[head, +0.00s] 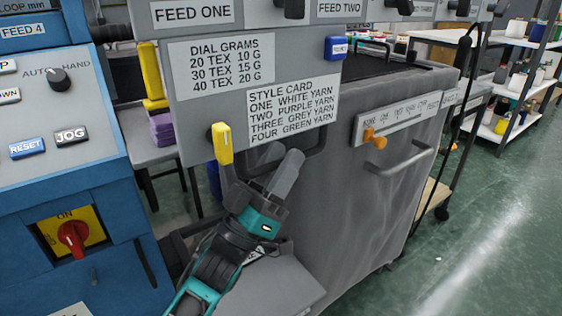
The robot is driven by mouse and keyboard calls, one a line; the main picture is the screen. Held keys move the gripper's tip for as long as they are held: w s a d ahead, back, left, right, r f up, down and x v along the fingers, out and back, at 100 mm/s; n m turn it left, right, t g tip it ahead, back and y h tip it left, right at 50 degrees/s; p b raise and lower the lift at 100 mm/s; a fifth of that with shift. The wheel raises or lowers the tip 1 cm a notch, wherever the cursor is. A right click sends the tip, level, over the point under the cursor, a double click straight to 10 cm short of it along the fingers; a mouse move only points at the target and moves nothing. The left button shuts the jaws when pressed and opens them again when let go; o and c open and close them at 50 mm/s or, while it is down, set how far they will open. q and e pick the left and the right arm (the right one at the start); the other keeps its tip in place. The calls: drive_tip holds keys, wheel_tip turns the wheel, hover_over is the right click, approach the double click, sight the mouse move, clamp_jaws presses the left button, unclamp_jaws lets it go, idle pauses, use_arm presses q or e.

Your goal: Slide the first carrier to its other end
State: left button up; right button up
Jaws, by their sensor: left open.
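No part in view is plainly labelled as the first carrier, so I cannot tell which one it is. A yellow handle (222,143) sticks out at the lower left of the grey panel (270,20), beside the style card. My left gripper (258,165) is open in front of the panel's lower edge, pointing up. Its left finger is just below the yellow handle and overlaps it in the picture; I cannot tell if they touch. Its right finger stands apart over the dark gap, with nothing seen between the fingers. My right gripper is not in view.
A grey cabinet (350,220) stands right of the gripper, with an orange lever (375,138) on a lettered plate and a bar handle (400,160). A blue control console (60,110) stands at the left. Shelves (510,90) stand at the far right; the green floor (490,220) there is clear.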

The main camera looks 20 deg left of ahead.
use_arm(q)
drive_tip(key=shift+r, duration=0.1)
drive_tip(key=shift+c, duration=0.2)
clamp_jaws()
idle(0.5)
